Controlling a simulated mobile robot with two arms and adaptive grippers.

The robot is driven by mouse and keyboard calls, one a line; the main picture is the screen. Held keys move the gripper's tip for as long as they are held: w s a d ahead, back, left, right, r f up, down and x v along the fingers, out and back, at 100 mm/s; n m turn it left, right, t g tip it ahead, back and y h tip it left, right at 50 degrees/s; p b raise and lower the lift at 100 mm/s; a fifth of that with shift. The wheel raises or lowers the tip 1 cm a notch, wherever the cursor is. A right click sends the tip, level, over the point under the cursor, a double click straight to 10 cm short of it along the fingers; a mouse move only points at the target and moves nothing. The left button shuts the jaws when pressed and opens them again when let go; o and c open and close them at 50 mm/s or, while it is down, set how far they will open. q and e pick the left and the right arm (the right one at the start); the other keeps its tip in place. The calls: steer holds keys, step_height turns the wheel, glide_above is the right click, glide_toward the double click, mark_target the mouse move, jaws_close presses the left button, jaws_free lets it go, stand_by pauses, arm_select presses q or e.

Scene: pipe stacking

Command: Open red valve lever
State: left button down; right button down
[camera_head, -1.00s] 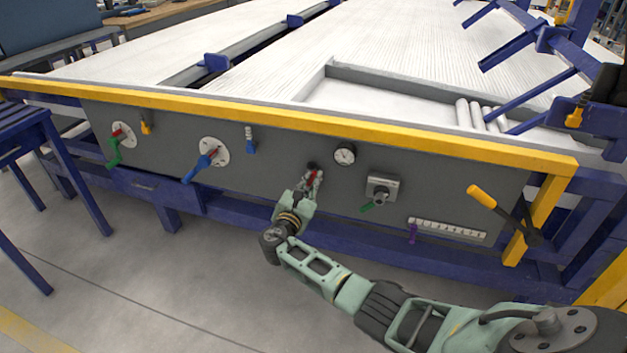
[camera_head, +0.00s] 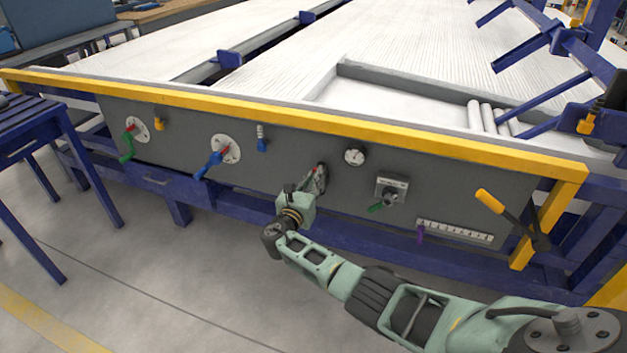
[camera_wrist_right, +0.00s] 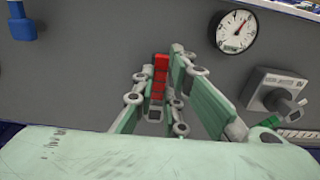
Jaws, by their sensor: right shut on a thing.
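The red valve lever (camera_wrist_right: 160,78) stands upright between the fingers of my right gripper (camera_wrist_right: 165,90) in the right wrist view. The gripper is shut on the lever, and its fingers hide part of it. In the head view my right gripper (camera_head: 318,180) is against the grey panel (camera_head: 270,187), left of and below the round gauge (camera_head: 355,156), and only a bit of red shows there. My left gripper is not in view.
The panel also carries a green lever (camera_head: 127,147), a blue lever (camera_head: 208,166), a grey switch box (camera_head: 391,188), a purple slider (camera_head: 421,234) and a yellow-handled lever (camera_head: 490,201). A yellow rail (camera_head: 300,123) runs above the panel. A blue table (camera_head: 62,133) stands at left.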

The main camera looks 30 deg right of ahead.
steer(key=shift+a+f, duration=0.1)
steer(key=shift+f, duration=0.05)
steer(key=c, duration=1.9)
jaws_free()
steer(key=shift+o, duration=0.5)
steer(key=v, duration=1.2)
